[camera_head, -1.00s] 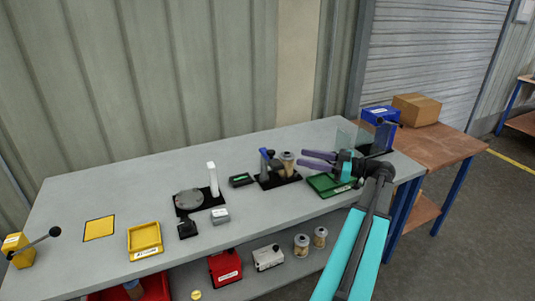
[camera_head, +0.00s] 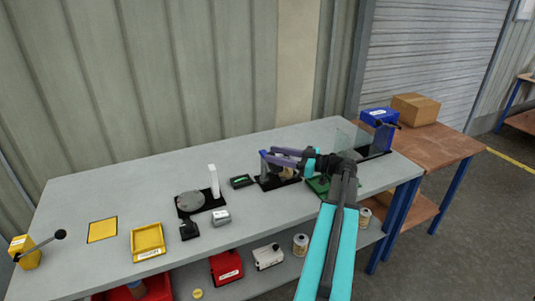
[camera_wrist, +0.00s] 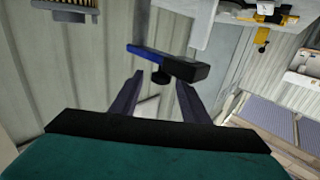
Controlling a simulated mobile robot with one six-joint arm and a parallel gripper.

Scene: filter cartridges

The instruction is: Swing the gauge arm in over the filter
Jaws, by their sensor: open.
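The gauge (camera_head: 264,163) stands on a black base (camera_head: 277,182) on the bench, partly hidden by my gripper. Its arm (camera_wrist: 168,64) shows in the wrist view as a blue and black bar with a black knob under it. A tan filter (camera_head: 287,173) stands on the same base, mostly hidden under my gripper in the head view. A pleated, gold-coloured piece (camera_wrist: 68,12) is at the top left of the wrist view. My gripper (camera_head: 272,156) is open, its fingertips close to the gauge arm. In the wrist view the bar lies across just beyond the fingertips (camera_wrist: 158,88); contact cannot be told.
A grey disc on a black plate with a white post (camera_head: 213,180) stands to the left. A yellow tray (camera_head: 147,241) is nearer the front. A green tray (camera_head: 318,187) lies partly under my arm, and a clear panel (camera_head: 347,137) stands behind it.

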